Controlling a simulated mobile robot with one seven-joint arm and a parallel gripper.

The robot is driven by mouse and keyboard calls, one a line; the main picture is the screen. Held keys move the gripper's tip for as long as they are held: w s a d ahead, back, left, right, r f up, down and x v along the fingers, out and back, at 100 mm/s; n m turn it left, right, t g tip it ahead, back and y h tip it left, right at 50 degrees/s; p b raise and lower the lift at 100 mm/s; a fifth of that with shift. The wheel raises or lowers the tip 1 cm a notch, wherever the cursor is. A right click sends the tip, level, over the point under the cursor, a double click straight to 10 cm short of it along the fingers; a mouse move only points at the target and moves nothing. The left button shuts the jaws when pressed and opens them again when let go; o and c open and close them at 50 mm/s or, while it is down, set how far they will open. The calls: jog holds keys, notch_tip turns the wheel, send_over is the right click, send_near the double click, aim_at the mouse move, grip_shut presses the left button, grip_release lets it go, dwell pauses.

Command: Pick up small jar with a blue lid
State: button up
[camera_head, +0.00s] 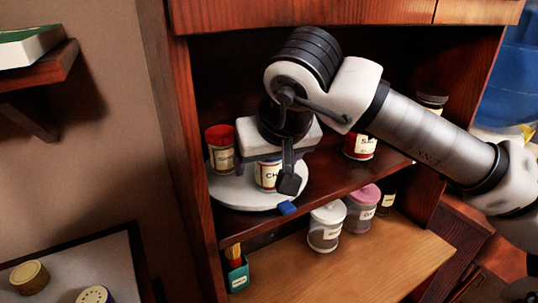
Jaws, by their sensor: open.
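My gripper (287,182) is over the white round tray (228,190) on the middle shelf. One dark finger shows clearly; the other is hidden or hard to make out. The jaws are open. A small jar with a white label reading "CH" (266,175) stands on the tray just behind the finger. My gripper hides its top, so I cannot see its lid colour. A small blue piece (287,208) shows at the tray's front edge below the fingertip; I cannot tell what it is. No blue-lidded jar is clearly visible.
A red jar (221,148) stands on the tray's left. A red-labelled jar (360,146) is right of my gripper. The lower counter's front (350,275) is clear.

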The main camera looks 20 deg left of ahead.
jog(key=shift+a+f, duration=0.1)
jog(key=c, duration=1.2)
jog(key=shift+b, duration=0.7)
